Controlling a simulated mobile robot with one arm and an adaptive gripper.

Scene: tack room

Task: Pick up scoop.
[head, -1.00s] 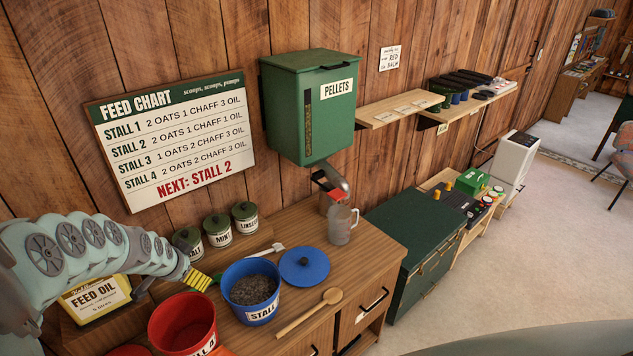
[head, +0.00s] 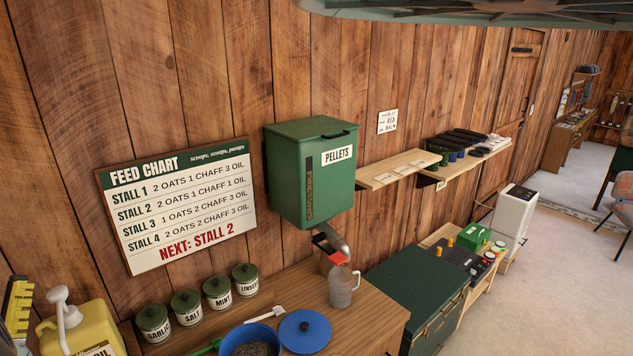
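I cannot tell for certain which thing is the scoop. A tool with a white end (head: 264,314) and what looks like a green handle lies on the wooden counter (head: 372,318), behind the blue bucket (head: 236,332). The bucket holds dark feed and is cut by the lower edge. My gripper (head: 18,312) shows only as a yellow ridged finger at the left edge, apart from these things. Its other finger is hidden or out of frame.
A yellow feed oil pump bottle (head: 82,328) stands beside my gripper. Several lidded canisters (head: 187,307) line the wall. A blue lid (head: 305,332) lies by the bucket. The green pellet dispenser (head: 310,175) overhangs the counter. A dark green chest (head: 415,280) stands to the right.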

